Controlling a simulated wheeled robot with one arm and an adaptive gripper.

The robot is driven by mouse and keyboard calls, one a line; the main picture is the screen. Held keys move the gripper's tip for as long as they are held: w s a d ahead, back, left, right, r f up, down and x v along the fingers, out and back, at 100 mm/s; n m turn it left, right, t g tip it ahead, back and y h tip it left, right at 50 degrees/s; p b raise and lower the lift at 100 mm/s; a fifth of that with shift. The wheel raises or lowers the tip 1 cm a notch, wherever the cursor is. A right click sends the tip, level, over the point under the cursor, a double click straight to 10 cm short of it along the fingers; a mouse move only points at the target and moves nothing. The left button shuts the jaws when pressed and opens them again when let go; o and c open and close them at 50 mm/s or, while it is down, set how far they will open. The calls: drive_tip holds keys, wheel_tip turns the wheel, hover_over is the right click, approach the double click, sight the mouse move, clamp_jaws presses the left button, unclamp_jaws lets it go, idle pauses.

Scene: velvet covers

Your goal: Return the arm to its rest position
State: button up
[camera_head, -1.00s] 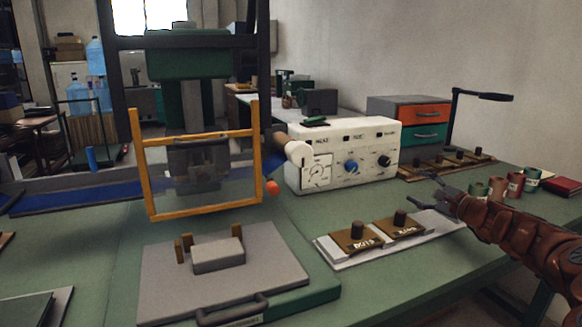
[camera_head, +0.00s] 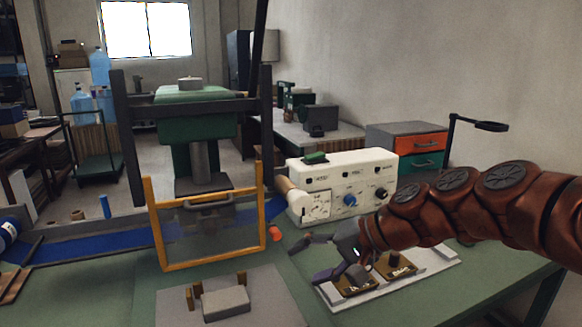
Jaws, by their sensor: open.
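My gripper (camera_head: 318,259) is at the end of my red-brown arm, which reaches in from the right edge. Its dark fingers are spread apart, with nothing seen between them. It hangs over the green table, in front of the white control box (camera_head: 345,172) and above the left part of the light tray (camera_head: 437,262). The tray bears two brown blocks with dark knobs, partly hidden behind my gripper. Whether the fingers touch anything below cannot be told.
A green press with a yellow-framed clear guard (camera_head: 163,245) stands left of my gripper. A grey block (camera_head: 226,303) sits on the plate before it. Behind my arm are a drawer unit (camera_head: 421,148) and a black lamp (camera_head: 489,126). Free air lies above the table's middle.

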drive_tip(key=s+d+n+g+h+p, duration=0.1)
drive_tip(key=s+d+h+p, duration=0.2)
drive_tip(key=s, duration=0.6)
drive_tip(key=s+d+f+n+g+h+p, duration=0.1)
drive_tip(key=s+d+g+h+p, duration=0.1)
drive_tip(key=s+d, duration=0.4)
drive_tip(key=s+d+f+n+g+h+p, duration=0.1)
drive_tip(key=s+d+h+p, duration=0.4)
drive_tip(key=s, duration=0.8)
drive_tip(key=shift+d+f+g+p, duration=0.25)
drive_tip(key=shift+g+p, duration=0.15)
drive_tip(key=shift+p, duration=0.15)
